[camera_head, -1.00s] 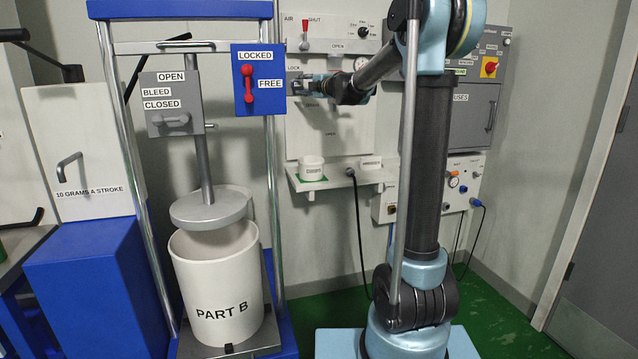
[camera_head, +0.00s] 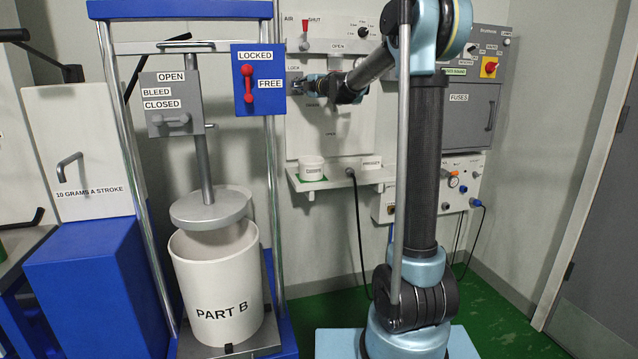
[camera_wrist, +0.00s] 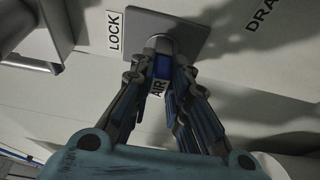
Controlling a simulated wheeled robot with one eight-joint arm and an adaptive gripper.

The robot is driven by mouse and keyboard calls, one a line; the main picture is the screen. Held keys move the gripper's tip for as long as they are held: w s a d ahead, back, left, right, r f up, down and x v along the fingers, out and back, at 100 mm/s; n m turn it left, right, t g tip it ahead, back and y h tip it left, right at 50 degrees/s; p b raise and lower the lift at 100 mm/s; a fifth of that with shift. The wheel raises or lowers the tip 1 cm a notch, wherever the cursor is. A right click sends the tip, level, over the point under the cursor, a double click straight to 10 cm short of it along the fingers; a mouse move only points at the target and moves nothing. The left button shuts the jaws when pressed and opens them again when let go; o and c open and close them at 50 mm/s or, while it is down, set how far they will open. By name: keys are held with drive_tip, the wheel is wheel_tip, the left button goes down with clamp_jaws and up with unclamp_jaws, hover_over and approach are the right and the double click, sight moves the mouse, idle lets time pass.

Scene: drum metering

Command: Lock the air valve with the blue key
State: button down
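The blue key (camera_wrist: 163,68) stands in the lock on a grey plate (camera_wrist: 193,33) beside the LOCK label, in the wrist view. An AIR tag (camera_wrist: 157,88) shows just below it. My gripper (camera_wrist: 161,70) has its fingers closed in on both sides of the key, at the lock. In the head view my gripper (camera_head: 312,87) is at the wall panel by the LOCK label and hides the key. The air valve's red handle (camera_head: 305,27) points up, between the AIR and SHUT labels.
A grey bar (camera_head: 315,46) runs across the panel above my gripper. Left of it stand a blue LOCKED/FREE plate (camera_head: 268,93) with a red lever and the press frame over the PART B drum (camera_head: 222,290). A shelf (camera_head: 335,180) with a white cup (camera_head: 311,168) is below.

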drive_tip(key=m, duration=0.2)
drive_tip(key=m+t, duration=0.1)
drive_tip(key=m, duration=0.1)
drive_tip(key=shift+f+m+y, duration=0.2)
drive_tip(key=shift+m+y, duration=0.1)
drive_tip(key=m+t, duration=0.1)
drive_tip(key=m, duration=0.1)
drive_tip(key=m+t, duration=0.1)
drive_tip(key=m, duration=0.2)
drive_tip(key=shift+a+f+h, duration=0.1)
drive_tip(key=shift+h, duration=0.3)
drive_tip(key=shift+m+t, duration=0.3)
drive_tip(key=shift+m, duration=0.1)
drive_tip(key=shift+f+m+t+h, duration=0.1)
drive_tip(key=shift+m+t+h, duration=0.35)
drive_tip(key=shift+m, duration=0.95)
drive_tip(key=shift+m+t+h, duration=0.35)
drive_tip(key=shift+m+t, duration=0.1)
drive_tip(key=shift+m, duration=0.95)
